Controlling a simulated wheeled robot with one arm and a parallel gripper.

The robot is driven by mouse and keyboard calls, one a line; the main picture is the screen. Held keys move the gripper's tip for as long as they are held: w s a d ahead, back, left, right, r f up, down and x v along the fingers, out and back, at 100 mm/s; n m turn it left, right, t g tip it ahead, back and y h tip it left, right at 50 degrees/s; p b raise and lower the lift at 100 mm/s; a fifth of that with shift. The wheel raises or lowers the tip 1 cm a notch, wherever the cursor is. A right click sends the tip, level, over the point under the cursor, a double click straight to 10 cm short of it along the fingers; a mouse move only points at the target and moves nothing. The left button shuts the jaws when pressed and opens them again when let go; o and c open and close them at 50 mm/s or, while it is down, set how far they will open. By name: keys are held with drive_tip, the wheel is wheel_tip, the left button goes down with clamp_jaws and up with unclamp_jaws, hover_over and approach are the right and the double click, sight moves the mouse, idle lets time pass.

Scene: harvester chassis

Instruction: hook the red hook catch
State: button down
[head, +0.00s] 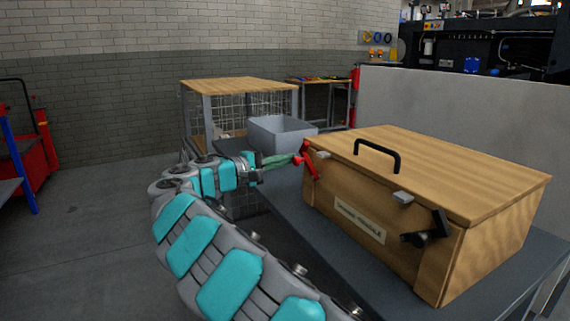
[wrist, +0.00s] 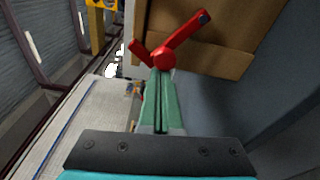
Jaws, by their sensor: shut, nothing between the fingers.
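The red hook catch (head: 309,162) is on the left end of the front of a wooden box (head: 440,170). In the wrist view the red catch (wrist: 182,42) shows a round pivot with a long arm slanting up right and a short arm up left. My gripper (head: 295,159) is shut and empty, its green fingers reaching the catch from the left. In the wrist view the fingertips of my gripper (wrist: 160,74) are at the catch's round part; I cannot tell if they touch. The fingers hide part of the catch's lower side.
The box stands on a dark bench (head: 350,249) and has a black handle (head: 378,153) on its lid. A black catch (head: 428,236) sits at the front right. A grey bin (head: 281,134) is behind my gripper. Open floor lies to the left.

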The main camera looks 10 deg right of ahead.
drive_tip(key=shift+s+d+r+m+b, duration=0.1)
drive_tip(key=shift+s+r+m+b, duration=0.15)
drive_tip(key=shift+m+b, duration=0.55)
drive_tip(key=m+b, duration=0.1)
drive_tip(key=b, duration=0.1)
drive_tip(key=s+m+b, duration=0.1)
drive_tip(key=b, duration=0.1)
drive_tip(key=shift+d+r+h, duration=0.15)
drive_tip(key=shift+r+h, duration=0.15)
drive_tip(key=shift+r, duration=0.1)
drive_tip(key=s+m+b, duration=0.1)
drive_tip(key=m+b, duration=0.1)
drive_tip(key=s+r+m+b, duration=0.1)
drive_tip(key=m, duration=0.1)
drive_tip(key=d+r+m+b, duration=0.1)
drive_tip(key=b, duration=0.1)
drive_tip(key=shift+s+r+m+h+b, duration=0.2)
drive_tip(key=shift+s+m+h+b, duration=0.1)
drive_tip(key=shift+s+m+h, duration=0.1)
drive_tip(key=shift+a, duration=0.1)
drive_tip(key=v, duration=0.7)
drive_tip(key=shift+s+a+p, duration=0.15)
drive_tip(key=shift+a+p, duration=0.15)
drive_tip(key=shift+p, duration=0.1)
